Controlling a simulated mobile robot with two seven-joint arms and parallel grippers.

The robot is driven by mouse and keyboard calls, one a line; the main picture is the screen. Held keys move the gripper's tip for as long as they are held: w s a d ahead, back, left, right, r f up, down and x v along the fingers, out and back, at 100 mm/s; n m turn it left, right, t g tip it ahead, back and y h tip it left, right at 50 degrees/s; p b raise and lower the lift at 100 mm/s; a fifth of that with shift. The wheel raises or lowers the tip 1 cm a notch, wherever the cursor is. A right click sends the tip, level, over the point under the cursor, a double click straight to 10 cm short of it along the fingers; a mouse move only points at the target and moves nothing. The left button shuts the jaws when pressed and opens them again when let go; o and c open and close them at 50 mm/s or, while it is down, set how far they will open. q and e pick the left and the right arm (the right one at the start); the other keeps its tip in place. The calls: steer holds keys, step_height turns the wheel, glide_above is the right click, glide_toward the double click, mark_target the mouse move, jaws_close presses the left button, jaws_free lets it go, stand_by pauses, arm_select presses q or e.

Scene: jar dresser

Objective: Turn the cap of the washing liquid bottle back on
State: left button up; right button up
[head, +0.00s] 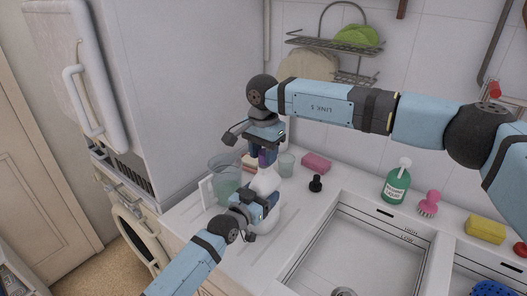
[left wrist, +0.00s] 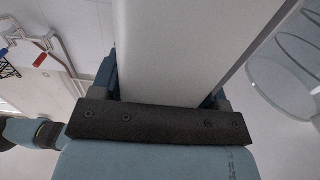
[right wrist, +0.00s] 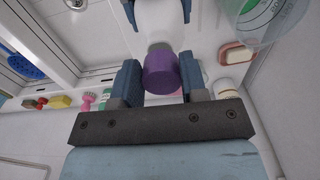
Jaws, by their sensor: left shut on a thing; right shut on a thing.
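The white washing liquid bottle (head: 265,181) stands on the counter left of the sink. My left gripper (head: 262,206) is shut on its body; the bottle's white side (left wrist: 180,50) fills the space between the fingers in the left wrist view. My right gripper (head: 262,152) is above the bottle, pointing down, shut on the purple cap (right wrist: 161,72). In the right wrist view the cap is at the end of the white bottle's neck (right wrist: 160,30), between the two fingers. I cannot tell how tightly it sits on the thread.
A clear jug (head: 224,180) stands close left of the bottle. A small glass (head: 286,164), a pink sponge (head: 316,163) and a black stopper (head: 316,183) are to its right. The sink (head: 360,240), green soap bottle (head: 397,187) and pink brush (head: 429,204) lie further right.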

steer(key=shift+f, duration=0.9)
steer(key=shift+f, duration=0.6)
